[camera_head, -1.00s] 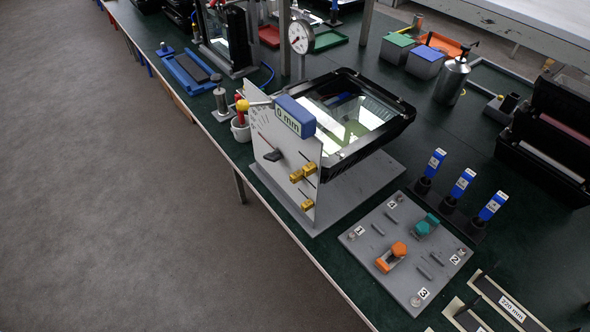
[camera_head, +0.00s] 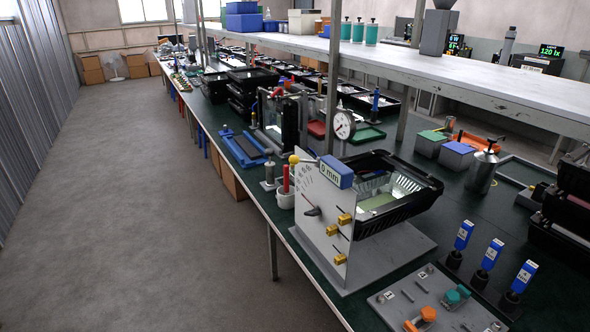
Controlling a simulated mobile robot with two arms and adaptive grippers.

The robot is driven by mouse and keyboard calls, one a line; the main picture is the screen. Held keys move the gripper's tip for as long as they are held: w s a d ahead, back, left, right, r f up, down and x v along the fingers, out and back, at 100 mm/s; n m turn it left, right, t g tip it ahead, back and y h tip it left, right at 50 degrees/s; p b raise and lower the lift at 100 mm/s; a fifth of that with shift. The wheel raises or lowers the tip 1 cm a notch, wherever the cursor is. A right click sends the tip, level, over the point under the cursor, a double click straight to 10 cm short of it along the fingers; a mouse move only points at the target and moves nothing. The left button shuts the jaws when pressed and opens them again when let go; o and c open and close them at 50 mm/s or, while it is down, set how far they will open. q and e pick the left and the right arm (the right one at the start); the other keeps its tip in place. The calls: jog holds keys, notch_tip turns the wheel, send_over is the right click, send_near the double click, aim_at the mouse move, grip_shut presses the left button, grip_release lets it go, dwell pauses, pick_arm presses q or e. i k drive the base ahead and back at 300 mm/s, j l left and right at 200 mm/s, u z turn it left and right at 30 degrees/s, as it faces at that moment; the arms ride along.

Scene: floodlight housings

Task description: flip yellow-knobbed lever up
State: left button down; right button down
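The yellow knob (camera_head: 293,159) sits at the upper left edge of an upright white panel (camera_head: 322,215) with a printed scale. A thin lever rod seems to run from the knob toward the panel's top, but it is too small to read its exact angle. A dark pointer (camera_head: 312,211) and brass fittings (camera_head: 344,218) are on the panel face. A blue "0 mm" display (camera_head: 336,172) is at its top. A black floodlight housing (camera_head: 412,207) is behind the panel. Neither of my grippers is in view.
A white cup (camera_head: 285,200) with a red-handled item stands left of the panel, beside a metal cylinder (camera_head: 269,172). A dial gauge (camera_head: 342,126) rises behind. A grey plate with orange (camera_head: 428,314) and teal clamps is in front right. The floor at left is clear.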

aim_at(293, 160)
jog(key=j+z, duration=0.25)
jog(key=z, duration=0.15)
jog(key=i+j+z, duration=0.1)
jog(key=j+z, duration=0.15)
jog(key=z, duration=0.15)
jog(key=j+z, duration=0.25)
jog(key=z, duration=0.15)
jog(key=j+z, duration=0.25)
jog(key=z, duration=0.15)
jog(key=k+j+z, duration=0.1)
jog(key=j, duration=0.35)
jog(key=k+j, duration=0.25)
jog(key=j, duration=0.15)
jog(key=k+j+z, duration=0.15)
jog(key=j, duration=0.25)
jog(key=k+j+z, duration=0.1)
jog(key=j, duration=0.3)
jog(key=k, duration=0.1)
